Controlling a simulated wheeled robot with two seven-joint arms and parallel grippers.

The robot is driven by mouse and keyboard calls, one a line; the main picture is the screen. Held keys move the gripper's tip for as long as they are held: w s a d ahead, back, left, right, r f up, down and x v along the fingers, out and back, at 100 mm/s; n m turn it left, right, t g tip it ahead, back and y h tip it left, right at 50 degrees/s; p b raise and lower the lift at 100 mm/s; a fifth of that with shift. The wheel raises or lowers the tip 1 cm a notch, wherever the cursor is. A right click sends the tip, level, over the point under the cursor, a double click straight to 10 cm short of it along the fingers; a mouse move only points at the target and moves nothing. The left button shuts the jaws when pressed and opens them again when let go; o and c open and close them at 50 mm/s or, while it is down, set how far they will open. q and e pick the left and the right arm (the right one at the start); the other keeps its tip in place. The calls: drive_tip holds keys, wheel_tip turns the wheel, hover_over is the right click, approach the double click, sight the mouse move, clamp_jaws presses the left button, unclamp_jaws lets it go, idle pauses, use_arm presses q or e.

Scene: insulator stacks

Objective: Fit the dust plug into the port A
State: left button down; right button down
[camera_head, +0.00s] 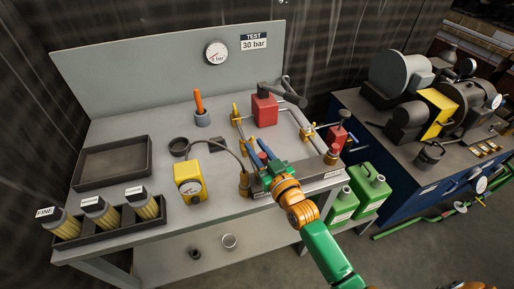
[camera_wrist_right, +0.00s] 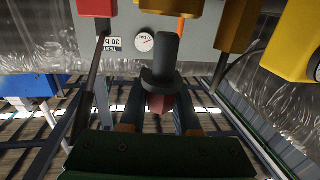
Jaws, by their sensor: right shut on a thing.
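My right gripper (camera_head: 258,150) reaches over the front of the bench, its blue fingers shut. In the right wrist view the fingers (camera_wrist_right: 163,118) close on a dark plug (camera_wrist_right: 165,65) with a wide flange and a reddish part between the fingers. The plug stands free of other things in that view, as far as I can tell. In the head view only a small reddish bit shows between the fingers. I cannot read which port is A. My left gripper is not in view.
A yellow gauge box (camera_head: 188,181) with a hose stands left of the gripper. A red hand pump (camera_head: 264,108) stands behind it. An empty dark tray (camera_head: 112,162) and a rack of labelled filters are at left. Green canisters (camera_head: 371,188) stand below right.

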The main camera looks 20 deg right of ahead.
drive_tip(key=shift+f+b, duration=1.5)
drive_tip(key=shift+f, duration=0.45)
drive_tip(key=c, duration=0.5)
unclamp_jaws()
drive_tip(key=shift+c, duration=0.2)
drive_tip(key=s+d, duration=0.1)
drive_tip(key=s, duration=0.6)
drive_tip(key=shift+d, duration=0.2)
drive_tip(key=shift+f, duration=0.1)
